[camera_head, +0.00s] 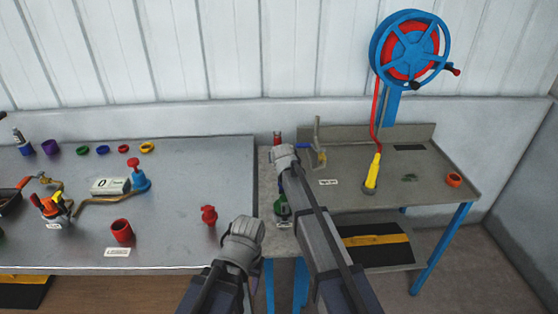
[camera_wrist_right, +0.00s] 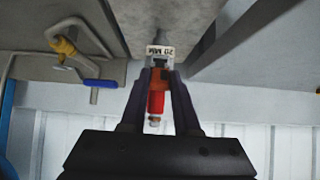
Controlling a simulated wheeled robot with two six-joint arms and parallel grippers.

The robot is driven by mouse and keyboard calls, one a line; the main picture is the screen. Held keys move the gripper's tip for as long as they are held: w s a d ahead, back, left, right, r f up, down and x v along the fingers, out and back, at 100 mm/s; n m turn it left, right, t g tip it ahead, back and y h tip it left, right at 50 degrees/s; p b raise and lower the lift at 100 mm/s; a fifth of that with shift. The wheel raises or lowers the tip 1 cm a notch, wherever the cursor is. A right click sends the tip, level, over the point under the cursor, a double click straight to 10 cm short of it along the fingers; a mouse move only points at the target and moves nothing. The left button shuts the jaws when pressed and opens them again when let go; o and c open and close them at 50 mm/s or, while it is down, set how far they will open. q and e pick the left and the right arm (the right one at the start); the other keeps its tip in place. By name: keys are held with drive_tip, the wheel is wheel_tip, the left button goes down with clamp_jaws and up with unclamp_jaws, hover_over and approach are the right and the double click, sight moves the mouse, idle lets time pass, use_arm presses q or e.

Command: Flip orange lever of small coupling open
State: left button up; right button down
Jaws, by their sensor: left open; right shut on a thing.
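The small coupling shows in the right wrist view as a red cylinder (camera_wrist_right: 157,101) with a pale tip, near a white "20 MM" label (camera_wrist_right: 160,51). An orange part, seemingly its lever (camera_wrist_right: 161,78), sits between the fingertips of my right gripper (camera_wrist_right: 160,73), which is shut on it. The fingers hide part of the lever, so its angle is unclear. In the head view the coupling's red top (camera_head: 277,138) shows just behind my right wrist, on the narrow grey stand. My left gripper (camera_head: 243,243) is open and empty near the front right of the left table; its fingers barely show.
A green-based device (camera_head: 282,209) lies between my arms. A red fitting (camera_head: 209,215) and red cup (camera_head: 122,232) stand on the left table (camera_head: 180,180). A hose reel (camera_head: 410,50) hangs at back right.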

drive_tip(key=c, duration=0.6)
unclamp_jaws()
drive_tip(key=shift+c, duration=0.2)
drive_tip(key=shift+r, duration=0.15)
wheel_tip(320, 180, up, 10)
drive_tip(key=p, duration=1)
drive_tip(key=shift+f, duration=0.2)
